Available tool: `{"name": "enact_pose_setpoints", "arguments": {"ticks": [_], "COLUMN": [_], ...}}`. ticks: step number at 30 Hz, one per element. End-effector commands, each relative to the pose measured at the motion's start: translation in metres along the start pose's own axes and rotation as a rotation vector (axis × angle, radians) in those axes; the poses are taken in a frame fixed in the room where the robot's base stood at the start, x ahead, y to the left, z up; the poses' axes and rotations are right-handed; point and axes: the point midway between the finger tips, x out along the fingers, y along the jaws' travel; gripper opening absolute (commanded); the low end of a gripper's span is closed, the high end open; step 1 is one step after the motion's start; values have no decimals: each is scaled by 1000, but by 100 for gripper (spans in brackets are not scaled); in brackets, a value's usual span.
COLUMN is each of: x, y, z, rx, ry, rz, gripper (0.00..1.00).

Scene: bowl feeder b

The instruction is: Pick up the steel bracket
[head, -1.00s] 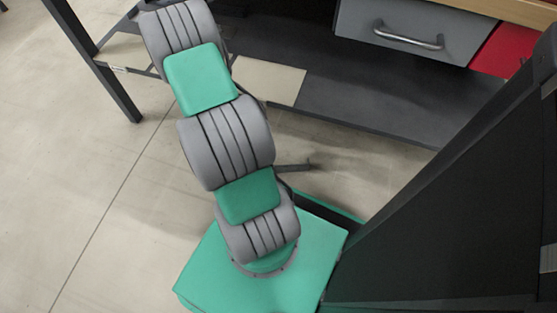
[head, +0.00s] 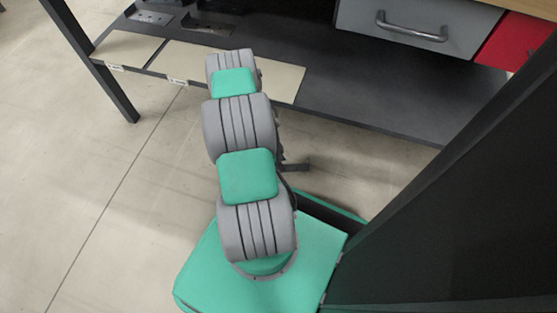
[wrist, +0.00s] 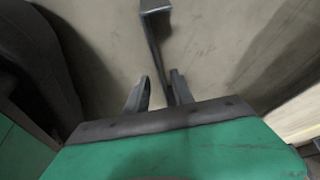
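In the wrist view my gripper (wrist: 161,79) has its two fingers close together, with a narrow gap between them. A thin dark grey steel bracket (wrist: 154,36) runs up from between the fingers, with a wider, bent end at the top of the picture. The fingers look shut on its near end, though the contact itself is hard to see. Bare floor shows behind it. In the head view my gripper is hidden behind my arm.
A dark low shelf (head: 345,98) crosses the back, with pale labelled mats (head: 210,62) and dark metal pieces (head: 150,18) at its left. A grey drawer (head: 440,25) and a red one (head: 515,42) hang above. Open floor (head: 90,190) lies left.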

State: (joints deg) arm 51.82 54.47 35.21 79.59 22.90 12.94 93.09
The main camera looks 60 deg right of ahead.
Motion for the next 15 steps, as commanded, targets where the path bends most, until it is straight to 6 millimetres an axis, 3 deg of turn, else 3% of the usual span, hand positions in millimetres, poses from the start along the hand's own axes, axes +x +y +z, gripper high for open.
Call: {"name": "enact_pose_setpoints", "arguments": {"ticks": [1, 6, 15], "x": [15, 40, 47], "y": [0, 0, 0], "z": [2, 2, 0], "rx": [2, 1, 0], "ry": [0, 0, -1], "rz": [1, 1, -1], "gripper": [29, 29, 29]}}
